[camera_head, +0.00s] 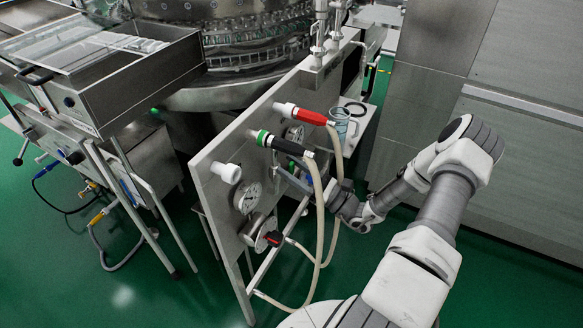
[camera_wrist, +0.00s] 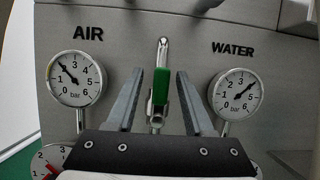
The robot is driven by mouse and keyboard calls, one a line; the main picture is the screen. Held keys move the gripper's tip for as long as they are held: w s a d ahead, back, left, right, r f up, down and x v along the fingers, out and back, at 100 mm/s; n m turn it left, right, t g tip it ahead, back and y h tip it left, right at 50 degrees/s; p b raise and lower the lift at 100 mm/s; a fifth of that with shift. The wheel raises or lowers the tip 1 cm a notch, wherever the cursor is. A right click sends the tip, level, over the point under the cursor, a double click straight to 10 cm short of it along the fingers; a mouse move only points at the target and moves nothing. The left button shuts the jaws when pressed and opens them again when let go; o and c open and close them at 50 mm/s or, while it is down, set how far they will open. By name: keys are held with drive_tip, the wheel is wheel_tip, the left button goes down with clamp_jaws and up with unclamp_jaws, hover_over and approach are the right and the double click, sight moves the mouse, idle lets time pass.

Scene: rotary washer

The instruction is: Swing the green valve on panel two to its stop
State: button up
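The green valve (camera_wrist: 161,88) shows in the wrist view as an upright green lever on a metal stem, on the grey panel (camera_wrist: 205,20) between the AIR and WATER labels. My gripper (camera_wrist: 160,78) is open, one finger on each side of the green lever, with a gap visible at both sides. In the head view my gripper (camera_head: 292,180) reaches the panel face (camera_head: 215,180) from the right, below the hoses. No panel number is readable.
The air gauge (camera_wrist: 76,78) and water gauge (camera_wrist: 235,93) flank the fingers. In the head view a red-handled hose (camera_head: 313,117) and a black-handled hose (camera_head: 287,146) hang near my arm. A cabinet (camera_head: 480,70) stands to the right.

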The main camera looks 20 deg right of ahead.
drive_tip(key=v, duration=1.7)
drive_tip(key=shift+b, duration=0.4)
drive_tip(key=shift+s+d+f, duration=0.1)
drive_tip(key=shift+d+f, duration=0.05)
drive_tip(key=s+a+r+n+g+h+p, duration=0.1)
drive_tip(key=a+r+n+g+h+p, duration=0.2)
drive_tip(key=a+r+n+g, duration=1.4)
drive_tip(key=s+a+r+n+t+h+p, duration=0.2)
drive_tip(key=s+r+n+h, duration=0.2)
drive_tip(key=r, duration=0.5)
drive_tip(key=s+a+r+n+t+h+p, duration=0.2)
drive_tip(key=r+n+h, duration=0.4)
drive_tip(key=r, duration=0.4)
drive_tip(key=shift+s+n+t+h, duration=0.4)
drive_tip(key=shift+s+n+t, duration=0.15)
drive_tip(key=shift+s, duration=0.85)
